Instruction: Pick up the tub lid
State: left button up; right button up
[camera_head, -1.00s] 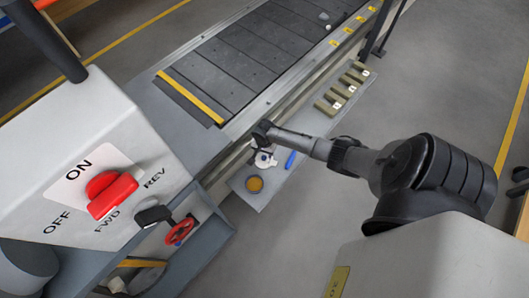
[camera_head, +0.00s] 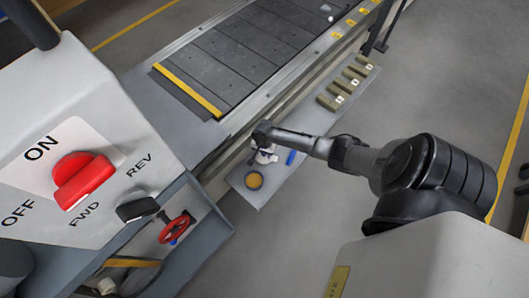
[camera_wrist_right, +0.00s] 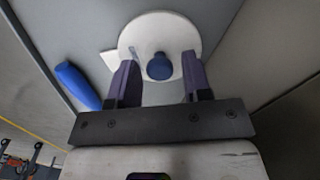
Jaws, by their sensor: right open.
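The tub lid is a round white disc (camera_wrist_right: 178,32) with a blue knob (camera_wrist_right: 159,66) at its middle, seen in the right wrist view. In the head view the lid (camera_head: 265,156) is partly hidden under my right gripper (camera_head: 262,139). In the wrist view the fingers of my right gripper (camera_wrist_right: 160,74) are open, one on each side of the knob, with gaps between them and it. I cannot tell how far above the lid they are. A round tub with yellow-brown contents (camera_head: 254,180) stands beside the lid. My left gripper is not in view.
The lid and tub are on a grey shelf (camera_head: 262,199) along the slat conveyor (camera_head: 235,55). A blue object (camera_head: 291,158) lies near the lid; several olive blocks (camera_head: 329,102) sit farther along. A control box with a red switch (camera_head: 83,182) stands left.

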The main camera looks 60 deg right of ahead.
jog(key=c, duration=0.7)
grip_shut()
